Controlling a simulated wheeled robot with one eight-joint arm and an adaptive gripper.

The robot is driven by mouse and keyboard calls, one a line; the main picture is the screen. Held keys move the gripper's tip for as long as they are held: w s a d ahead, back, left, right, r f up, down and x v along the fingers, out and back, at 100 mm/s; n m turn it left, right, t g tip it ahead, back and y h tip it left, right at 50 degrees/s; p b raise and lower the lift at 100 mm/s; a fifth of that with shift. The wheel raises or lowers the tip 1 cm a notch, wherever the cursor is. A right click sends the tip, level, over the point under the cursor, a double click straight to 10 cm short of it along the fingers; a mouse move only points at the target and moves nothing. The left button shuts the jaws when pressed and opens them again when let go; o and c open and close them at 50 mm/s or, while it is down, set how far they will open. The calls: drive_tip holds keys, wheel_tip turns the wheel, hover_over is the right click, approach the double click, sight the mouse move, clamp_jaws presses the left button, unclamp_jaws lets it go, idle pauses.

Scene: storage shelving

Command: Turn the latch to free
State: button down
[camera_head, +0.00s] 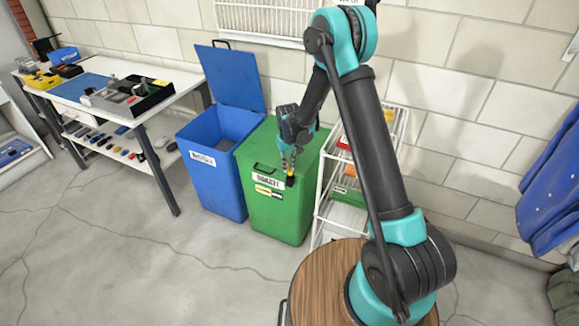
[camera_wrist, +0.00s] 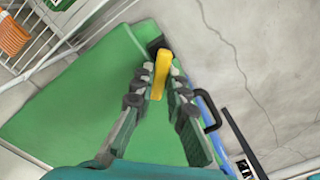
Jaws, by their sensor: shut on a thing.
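The latch has a yellow handle (camera_wrist: 161,68) on a black mount (camera_wrist: 156,45) at the front edge of the green bin (camera_head: 277,219). In the head view the latch (camera_head: 290,181) is a small dark piece near the bin's top front right corner, partly hidden by my fingers. My gripper (camera_head: 289,163) reaches down over the bin. In the wrist view my gripper (camera_wrist: 161,82) has its two fingertips on either side of the yellow handle, shut on it. The green lid (camera_wrist: 75,95) lies closed.
A blue bin (camera_head: 215,180) with its lid raised stands left of the green one. A white wire rack (camera_head: 323,195) stands close on the right. A workbench (camera_head: 95,92) with trays is at the left. The floor in front (camera_head: 150,260) is clear.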

drive_tip(key=n, duration=0.4)
drive_tip(key=shift+s+a+n, duration=0.25)
drive_tip(key=shift+a+n, duration=0.05)
drive_tip(key=n, duration=0.4)
drive_tip(key=shift+s+a, duration=0.15)
drive_tip(key=shift+s, duration=0.1)
drive_tip(key=shift+n, duration=0.3)
drive_tip(key=c, duration=1.5)
unclamp_jaws()
drive_tip(key=shift+c, duration=0.2)
wheel_tip(320, 180, up, 12)
